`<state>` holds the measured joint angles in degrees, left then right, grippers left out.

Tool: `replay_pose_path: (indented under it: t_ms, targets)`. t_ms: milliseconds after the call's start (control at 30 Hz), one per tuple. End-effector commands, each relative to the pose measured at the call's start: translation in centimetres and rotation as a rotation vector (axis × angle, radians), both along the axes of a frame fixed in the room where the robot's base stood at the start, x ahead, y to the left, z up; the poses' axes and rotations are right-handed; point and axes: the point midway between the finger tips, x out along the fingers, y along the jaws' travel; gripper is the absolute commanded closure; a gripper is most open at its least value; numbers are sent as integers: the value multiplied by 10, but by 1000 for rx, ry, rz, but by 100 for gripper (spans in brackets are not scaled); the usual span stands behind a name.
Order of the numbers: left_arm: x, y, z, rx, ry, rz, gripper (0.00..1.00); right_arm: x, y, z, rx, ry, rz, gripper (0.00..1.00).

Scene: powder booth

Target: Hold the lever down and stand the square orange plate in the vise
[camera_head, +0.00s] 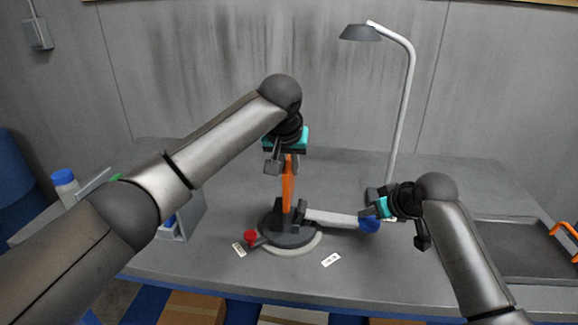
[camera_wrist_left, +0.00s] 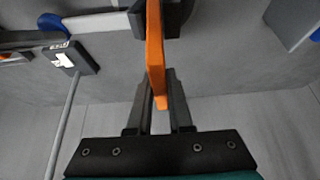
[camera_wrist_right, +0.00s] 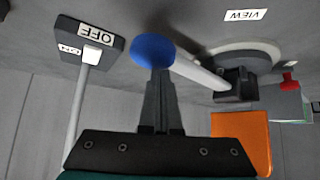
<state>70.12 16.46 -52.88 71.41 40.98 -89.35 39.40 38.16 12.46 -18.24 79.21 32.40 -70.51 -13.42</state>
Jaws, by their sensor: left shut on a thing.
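My left gripper (camera_head: 287,158) is shut on the square orange plate (camera_head: 288,188), holding it upright, edge-on in the head view. The left wrist view shows the plate (camera_wrist_left: 155,60) between the fingers. The plate is over the dark round-based vise (camera_head: 287,238); in the right wrist view a narrow gap shows between the plate (camera_wrist_right: 240,135) and the vise jaws (camera_wrist_right: 236,85). The pale lever (camera_head: 332,217) runs right from the vise to a blue knob (camera_head: 369,226). My right gripper (camera_wrist_right: 160,85) is shut and empty, its tips at the knob (camera_wrist_right: 153,50); contact is unclear.
A lamp (camera_head: 405,100) stands behind the lever, close to my right gripper. A red knob (camera_head: 251,236) is at the vise's left. A grey holder (camera_head: 185,215) and a blue-capped bottle (camera_head: 65,182) are at left. A dark tray (camera_head: 510,262) with orange handles is at right.

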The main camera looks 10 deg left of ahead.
Motion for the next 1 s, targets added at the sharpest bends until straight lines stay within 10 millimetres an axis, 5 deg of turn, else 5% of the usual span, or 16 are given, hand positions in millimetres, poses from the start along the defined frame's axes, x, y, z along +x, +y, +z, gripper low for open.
replay_pose_path:
  t_ms: [1000]
  targets:
    - [0,0,-16,-1,0,0,100,-1,0,-1,-1,3,1,100]
